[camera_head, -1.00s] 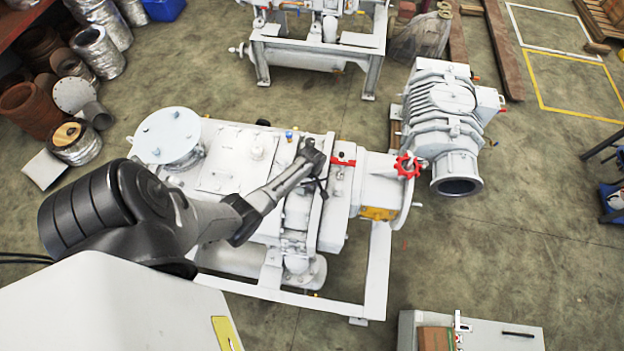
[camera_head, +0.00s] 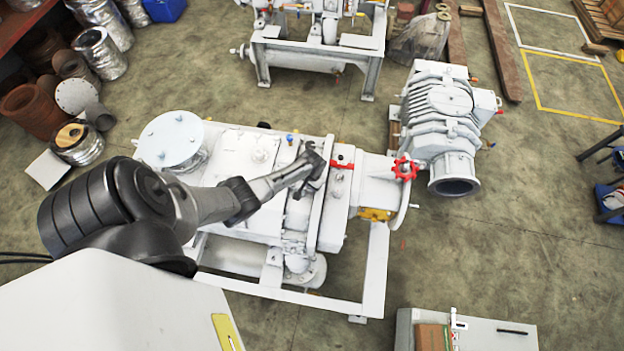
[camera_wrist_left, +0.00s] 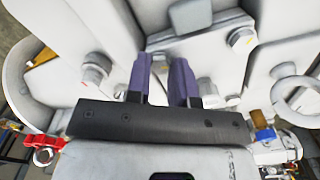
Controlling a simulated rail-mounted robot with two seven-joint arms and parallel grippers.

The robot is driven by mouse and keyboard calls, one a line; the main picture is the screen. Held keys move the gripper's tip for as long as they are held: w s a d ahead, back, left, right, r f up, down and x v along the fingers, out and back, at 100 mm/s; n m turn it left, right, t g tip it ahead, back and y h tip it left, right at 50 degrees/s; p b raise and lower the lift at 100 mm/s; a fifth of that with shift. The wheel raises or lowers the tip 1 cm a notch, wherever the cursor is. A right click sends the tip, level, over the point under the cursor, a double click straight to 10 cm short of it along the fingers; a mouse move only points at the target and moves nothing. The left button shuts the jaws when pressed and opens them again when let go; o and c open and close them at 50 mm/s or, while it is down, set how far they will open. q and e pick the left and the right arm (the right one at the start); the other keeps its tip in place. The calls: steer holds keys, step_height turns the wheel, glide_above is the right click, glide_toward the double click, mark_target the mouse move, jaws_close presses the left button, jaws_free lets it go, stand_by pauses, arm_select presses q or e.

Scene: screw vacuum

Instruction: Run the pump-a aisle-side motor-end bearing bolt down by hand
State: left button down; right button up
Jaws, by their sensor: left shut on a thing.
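The pump (camera_head: 232,185) is a large white machine on a pale frame. My left gripper (camera_head: 314,166) reaches over it from the left, down at the bearing end beside the red-marked part. In the left wrist view, its two purple fingers (camera_wrist_left: 161,82) are close together against the white housing. They are shut on a small part, taken to be the bearing bolt, which the fingers mostly hide. Other bolt heads stand nearby: one left of the fingers (camera_wrist_left: 95,70) and one at the upper right (camera_wrist_left: 241,40). My right gripper is not in view.
A red handwheel (camera_head: 405,168) sits just right of the gripper. A round flange plate (camera_head: 170,138) tops the pump's left end. A ribbed grey machine (camera_head: 440,115) stands at the right. A grey cabinet (camera_head: 495,338) is at the lower right. Open floor lies right of the pump.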

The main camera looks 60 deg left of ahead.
arm_select(q)
steer(key=m, duration=0.4)
steer(key=shift+r+m, duration=0.1)
steer(key=shift+m, duration=0.2)
steer(key=m, duration=0.3)
steer(key=shift+m, duration=0.4)
steer(key=m, duration=0.3)
steer(key=shift+b, duration=0.4)
steer(key=m+b, duration=0.1)
steer(key=m, duration=0.4)
steer(key=m+b, duration=0.2)
steer(key=m, duration=0.2)
steer(key=shift+m, duration=0.3)
steer(key=m+b, duration=0.2)
steer(key=m, duration=0.1)
steer(key=shift+m, duration=0.3)
steer(key=m+b, duration=0.2)
steer(key=m, duration=0.2)
steer(key=shift+b, duration=0.4)
steer(key=shift+m+b, duration=0.85)
steer(key=shift+m, duration=1.25)
